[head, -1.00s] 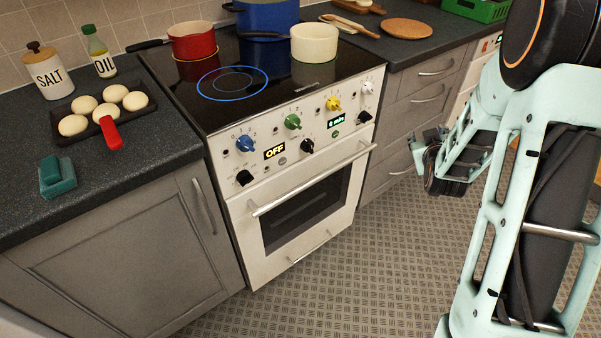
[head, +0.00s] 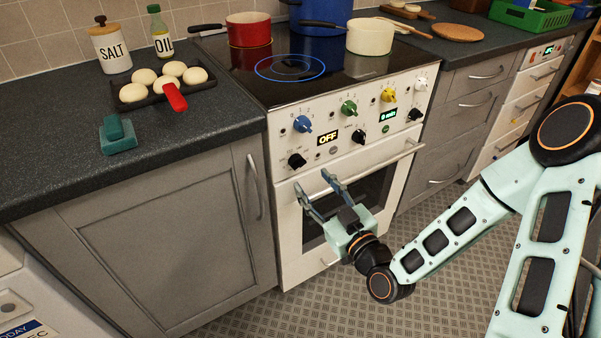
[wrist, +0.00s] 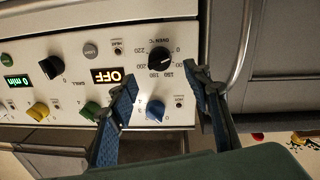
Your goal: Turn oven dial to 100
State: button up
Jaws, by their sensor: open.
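The oven dial (head: 297,160) is a small black knob at the lower left of the cream oven's control panel (head: 345,125). In the wrist view, which shows the panel upside down, this dial (wrist: 158,59) sits under the "OVEN °C" label with numbers around it. Its exact setting is hard to read. A display (wrist: 107,77) near it reads OFF, as it does in the head view (head: 327,137). My gripper (head: 312,180) is open and empty in front of the oven door, a little below and right of the dial. In the wrist view, its fingertips (wrist: 160,77) spread on either side below the dial, apparently without touching it.
The door's handle bar (head: 375,158) runs close behind my gripper. A second black knob (head: 359,137) and coloured hob knobs, including a blue one (head: 303,123), are nearby. Pots such as the red one (head: 249,30) stand on the hob. The floor in front is clear.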

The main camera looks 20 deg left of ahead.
aim_at(300, 167)
jog(key=x, duration=0.7)
jog(key=shift+b, duration=0.3)
jog(key=c, duration=1.1)
jog(key=shift+m, duration=0.4)
jog(key=m, duration=0.3)
jog(key=shift+g, duration=0.3)
jog(key=shift+a+m+p, duration=0.1)
jog(key=shift+m+p, duration=0.35)
jog(key=shift+m, duration=1.85)
